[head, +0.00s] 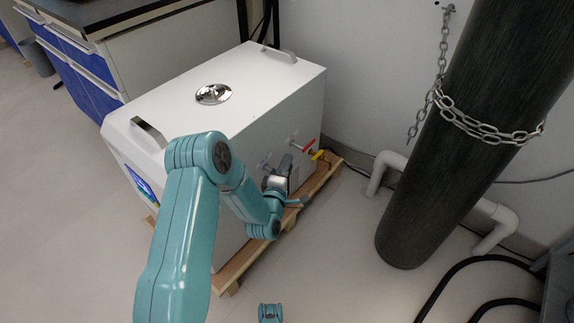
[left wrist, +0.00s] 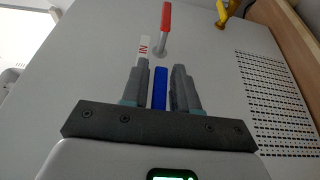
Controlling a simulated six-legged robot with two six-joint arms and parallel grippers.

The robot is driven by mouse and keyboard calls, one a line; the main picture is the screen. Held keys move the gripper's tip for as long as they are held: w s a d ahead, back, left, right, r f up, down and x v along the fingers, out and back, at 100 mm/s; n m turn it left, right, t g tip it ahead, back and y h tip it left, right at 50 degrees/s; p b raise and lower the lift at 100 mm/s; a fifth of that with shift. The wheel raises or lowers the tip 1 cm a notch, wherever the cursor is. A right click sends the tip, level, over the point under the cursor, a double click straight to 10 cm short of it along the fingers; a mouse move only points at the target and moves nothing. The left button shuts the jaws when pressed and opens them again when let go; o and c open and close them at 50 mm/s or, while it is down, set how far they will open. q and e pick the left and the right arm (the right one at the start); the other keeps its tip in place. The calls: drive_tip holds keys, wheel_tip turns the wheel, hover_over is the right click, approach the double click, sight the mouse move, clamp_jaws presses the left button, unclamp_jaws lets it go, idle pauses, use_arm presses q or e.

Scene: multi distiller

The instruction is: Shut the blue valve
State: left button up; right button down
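The distiller (head: 245,85) is a white box on a wooden pallet. My left gripper (head: 281,174) is at its right-hand side face, with the arm in front of part of the box. In the left wrist view the blue valve's handle (left wrist: 159,88) stands upright between the two fingers of my left gripper (left wrist: 158,88). A narrow gap shows on each side of the handle, so the gripper looks open around it. The handle's lower end is hidden behind the gripper. In the head view I cannot clearly make out the blue valve. My right gripper is not in view.
A red handle (left wrist: 166,17) and a yellow valve (left wrist: 228,12) are just beyond the blue one. A white label reading "IN" (left wrist: 144,46) is beside it. A vent grille (left wrist: 280,95) is at right. A dark chained cylinder (head: 470,130) stands right of the distiller, with floor between.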

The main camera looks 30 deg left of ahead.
use_arm(q)
clamp_jaws()
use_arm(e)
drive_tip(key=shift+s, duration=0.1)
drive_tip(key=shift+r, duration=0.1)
